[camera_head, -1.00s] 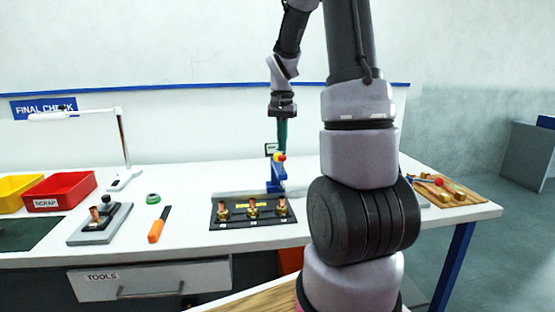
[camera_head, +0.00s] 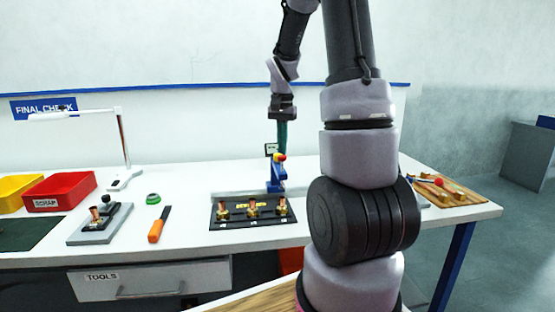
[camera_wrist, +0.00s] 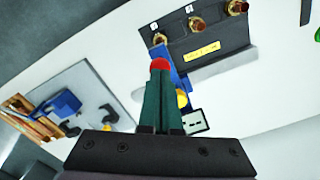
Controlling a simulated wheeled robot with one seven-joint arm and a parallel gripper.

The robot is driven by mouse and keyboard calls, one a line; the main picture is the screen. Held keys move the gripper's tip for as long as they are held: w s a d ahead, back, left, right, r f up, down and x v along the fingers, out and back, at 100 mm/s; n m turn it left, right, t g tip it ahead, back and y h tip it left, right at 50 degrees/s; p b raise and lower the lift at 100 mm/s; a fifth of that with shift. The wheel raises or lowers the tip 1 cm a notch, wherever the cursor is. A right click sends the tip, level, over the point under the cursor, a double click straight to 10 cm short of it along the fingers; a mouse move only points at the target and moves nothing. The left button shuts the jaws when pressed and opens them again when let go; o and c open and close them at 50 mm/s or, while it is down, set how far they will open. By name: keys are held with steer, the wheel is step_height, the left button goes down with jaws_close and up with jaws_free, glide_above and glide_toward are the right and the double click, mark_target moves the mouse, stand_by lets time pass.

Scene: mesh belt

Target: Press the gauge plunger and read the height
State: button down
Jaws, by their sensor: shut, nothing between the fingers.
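The gauge has a blue stand (camera_head: 276,180) near the back of the bench, with a yellow part (camera_head: 281,158) near its top and a small dark-framed display (camera_head: 271,149) beside it. The display also shows in the wrist view (camera_wrist: 196,122), but its reading is too small to make out. A red cap (camera_wrist: 160,64) shows right at my fingertips in the wrist view. My gripper (camera_head: 281,152) points down over the top of the gauge, its green fingers together and empty. I cannot tell whether the tips touch the red cap, and the fingers hide part of the gauge.
A black plate (camera_head: 240,222) with several brass fittings lies in front of the gauge. An orange-handled tool (camera_head: 156,232), a green ring (camera_head: 153,199), a grey fixture (camera_head: 84,236) and a red scrap bin (camera_head: 60,205) are to the left. A wooden board (camera_head: 463,199) lies at the right.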

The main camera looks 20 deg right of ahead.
mark_target(282, 156)
steer(key=shift+f, duration=2.2)
steer(key=shift+r, duration=4.05)
steer(key=shift+a+r, duration=0.1)
steer(key=shift+r, duration=0.1)
steer(key=s+a+r+n+t, duration=0.1)
steer(key=s+a+r+t, duration=0.1)
steer(key=s+a+r, duration=0.2)
steer(key=s+a+r+n+t+y, duration=0.1)
steer(key=s+a+r, duration=0.3)
steer(key=s, duration=0.5)
steer(key=s+a+r+n+t+y, duration=0.1)
steer(key=s+a+r+n+t, duration=0.2)
steer(key=s+a+r+t, duration=0.1)
steer(key=s+a, duration=0.1)
steer(key=s, duration=0.1)
steer(key=shift+s+r, duration=0.15)
steer(key=shift+s, duration=0.15)
